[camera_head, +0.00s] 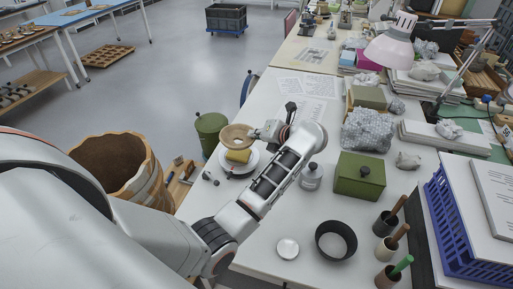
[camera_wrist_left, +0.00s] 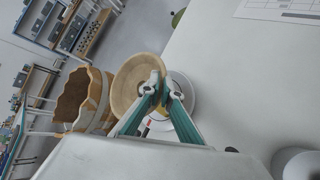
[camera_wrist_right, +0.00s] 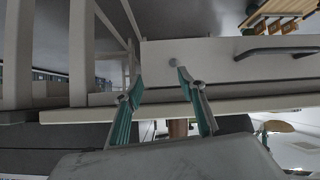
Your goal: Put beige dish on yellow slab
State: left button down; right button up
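The beige dish (camera_head: 236,138) is a shallow round bowl in the head view, just above the yellow slab. My left gripper (camera_head: 257,133) is at its right side, closed on its rim. In the left wrist view the dish (camera_wrist_left: 132,84) is at the fingertips of the left gripper (camera_wrist_left: 163,89). The yellow slab (camera_head: 238,157) lies on a white plate (camera_head: 246,167) near the table's left edge; the dish partly covers it. Whether dish and slab touch is unclear. My right gripper (camera_wrist_right: 158,84) is open and empty in the right wrist view.
A dark ring (camera_head: 336,241), a white lid (camera_head: 288,249), a white jar (camera_head: 311,177) and a green box (camera_head: 359,176) stand on the table. Grey wrapped bundles (camera_head: 367,130) lie farther right. A large wooden tub (camera_head: 118,165) stands on the floor at left.

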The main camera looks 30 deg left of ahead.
pick_arm(q)
notch_tip(320, 180, down, 4)
jog(key=b, duration=0.2)
jog(key=shift+b, duration=0.35)
jog(key=shift+f, duration=0.25)
jog(key=shift+r, duration=0.15)
pick_arm(e)
jog(key=f, duration=0.4)
jog(key=shift+s+d+f, duration=0.3)
jog(key=shift+s+d, duration=0.1)
jog(key=shift+r, duration=0.1)
pick_arm(q)
jog(key=c, duration=2.3)
grip_release()
pick_arm(e)
jog(key=shift+w+r, duration=0.15)
jog(key=shift+w, duration=0.05)
